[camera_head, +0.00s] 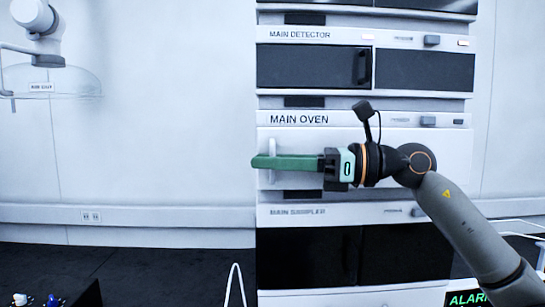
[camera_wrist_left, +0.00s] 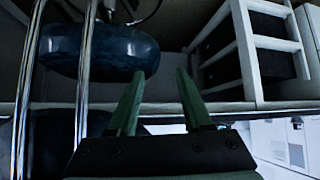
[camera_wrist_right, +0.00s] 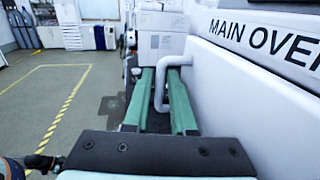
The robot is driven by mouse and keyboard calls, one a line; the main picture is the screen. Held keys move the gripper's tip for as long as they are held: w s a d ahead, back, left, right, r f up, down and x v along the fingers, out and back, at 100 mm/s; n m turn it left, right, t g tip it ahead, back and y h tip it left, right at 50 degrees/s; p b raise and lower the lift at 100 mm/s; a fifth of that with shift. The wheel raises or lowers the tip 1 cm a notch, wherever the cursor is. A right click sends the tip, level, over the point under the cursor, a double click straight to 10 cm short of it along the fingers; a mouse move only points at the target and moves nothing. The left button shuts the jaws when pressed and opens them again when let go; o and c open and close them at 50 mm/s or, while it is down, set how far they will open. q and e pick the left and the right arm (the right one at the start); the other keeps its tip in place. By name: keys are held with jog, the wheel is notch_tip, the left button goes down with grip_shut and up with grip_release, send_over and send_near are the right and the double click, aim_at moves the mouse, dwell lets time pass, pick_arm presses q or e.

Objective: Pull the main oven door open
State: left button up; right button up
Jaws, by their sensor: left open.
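The main oven (camera_head: 298,119) is the white unit in the middle of the stack, and its front looks flush with the units around it. Its white door handle (camera_head: 272,146) is an upright bar at the left of the front. My right gripper (camera_head: 262,161) reaches across the handle from the right, fingers level. My left gripper (camera_wrist_left: 160,88) is open and empty in the left wrist view, out of the head view.
The main detector (camera_head: 314,67) is above the oven and the main sampler (camera_head: 306,255) below. A dark bench (camera_head: 180,262) with a power socket on the wall behind lies left of the stack. A dark stool seat (camera_wrist_left: 100,50) and white frame (camera_wrist_left: 245,50) are near my left gripper.

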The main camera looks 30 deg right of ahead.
grip_shut()
dwell(1.4)
